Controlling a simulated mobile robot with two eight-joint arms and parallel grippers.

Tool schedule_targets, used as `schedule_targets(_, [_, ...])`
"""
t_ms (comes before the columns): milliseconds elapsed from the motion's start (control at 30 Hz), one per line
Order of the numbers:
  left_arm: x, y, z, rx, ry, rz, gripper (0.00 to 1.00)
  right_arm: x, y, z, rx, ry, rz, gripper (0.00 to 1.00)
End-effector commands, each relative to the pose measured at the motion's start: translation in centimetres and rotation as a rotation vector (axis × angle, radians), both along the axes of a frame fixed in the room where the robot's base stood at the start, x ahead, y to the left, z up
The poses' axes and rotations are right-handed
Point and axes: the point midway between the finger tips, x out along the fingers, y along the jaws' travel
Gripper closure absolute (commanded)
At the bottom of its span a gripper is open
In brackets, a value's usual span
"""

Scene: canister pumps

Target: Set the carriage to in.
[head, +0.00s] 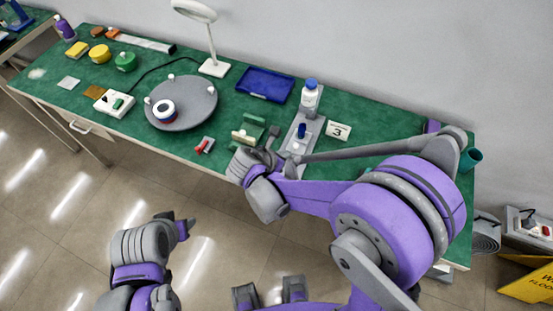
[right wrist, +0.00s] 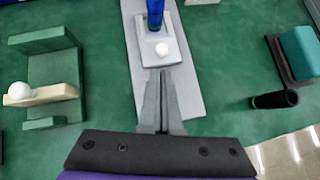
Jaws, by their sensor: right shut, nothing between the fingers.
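The likely carriage is a pale block (right wrist: 160,47) with a white round knob, on a long grey base plate (right wrist: 187,85). A blue cylinder (right wrist: 155,14) stands at its far side; it also shows in the head view (head: 301,130). A bottle with a blue cap (head: 310,94) stands at the back of the base. My right gripper (right wrist: 163,76) is shut and empty, its tips at the block's near edge in the picture; contact cannot be told. It also shows in the head view (head: 272,136). My left gripper (head: 186,226) is off the table's front; its opening is unclear.
A green bracket with a cream bar and white knob (right wrist: 42,93) is left of the base. A teal block with a black handle (right wrist: 272,100) is right. A number 3 card (head: 338,131), blue tray (head: 264,84), grey turntable (head: 190,112) and lamp (head: 214,68) stand nearby.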

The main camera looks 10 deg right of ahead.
Motion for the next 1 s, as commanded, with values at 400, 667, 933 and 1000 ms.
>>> schedule_targets(400, [0.1, 0.0, 0.4, 0.0, -0.002, 0.0, 0.5, 1.0, -1.1, 0.0, 0.0, -0.001, 0.001, 1.0])
schedule_targets(667, [0.0, 0.0, 0.2, 0.0, -0.001, 0.0, 0.5, 1.9, -1.7, 0.0, 0.0, -0.001, -0.002, 1.0])
schedule_targets(933, [-0.1, 0.0, -0.4, 0.0, 0.002, 0.0, 0.5, 4.5, -3.6, 0.0, 0.0, 0.0, -0.001, 1.0])
schedule_targets(1000, [-0.1, 0.0, -0.3, 0.0, 0.002, 0.0, 0.5, 4.5, -3.5, 0.1, -0.002, -0.001, 0.0, 1.0])
